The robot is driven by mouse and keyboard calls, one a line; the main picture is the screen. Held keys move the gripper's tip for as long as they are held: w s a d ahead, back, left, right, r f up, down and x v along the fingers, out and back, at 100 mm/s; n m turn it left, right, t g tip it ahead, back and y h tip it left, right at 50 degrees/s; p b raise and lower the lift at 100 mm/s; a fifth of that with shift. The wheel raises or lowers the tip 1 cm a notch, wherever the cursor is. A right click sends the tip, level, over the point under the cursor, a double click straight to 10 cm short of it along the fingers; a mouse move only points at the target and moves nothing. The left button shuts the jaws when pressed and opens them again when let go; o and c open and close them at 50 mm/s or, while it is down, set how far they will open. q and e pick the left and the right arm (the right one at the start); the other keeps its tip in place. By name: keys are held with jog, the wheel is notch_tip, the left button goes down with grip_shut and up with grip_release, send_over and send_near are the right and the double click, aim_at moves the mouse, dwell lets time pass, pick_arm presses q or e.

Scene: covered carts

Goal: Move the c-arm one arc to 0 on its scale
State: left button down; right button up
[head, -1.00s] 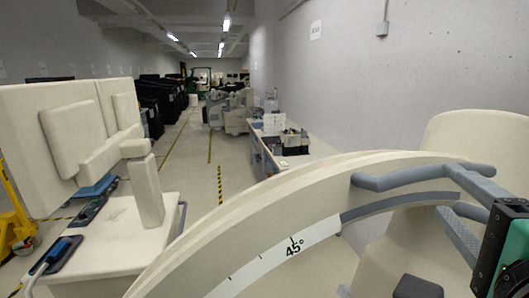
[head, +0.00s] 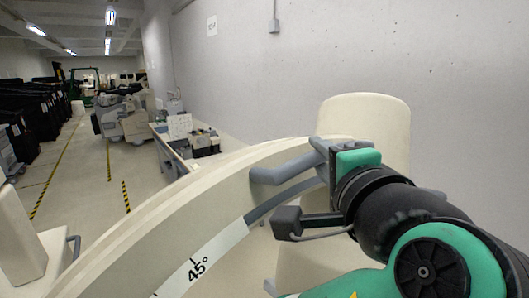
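The c-arm's arc (head: 150,225) is a cream curved band that rises from the lower left to the upper middle of the head view. A white scale strip (head: 215,247) with black ticks lies on its face and shows a 45° mark; no 0 mark is in view. A grey bar handle (head: 275,176) stands out from the arc's upper part. My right gripper (head: 318,153) is at the right end of this handle, with its black and teal wrist behind. The fingers overlap the handle, and I cannot tell whether they are closed on it. My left gripper is out of view.
A cream rounded housing (head: 365,120) stands behind the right gripper against the grey wall. A bench (head: 165,150) with boxes stands along the wall. Black covered carts (head: 40,120) line the left side of the aisle. Open floor (head: 95,180) lies between.

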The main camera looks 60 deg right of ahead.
grip_shut()
dwell(1.1)
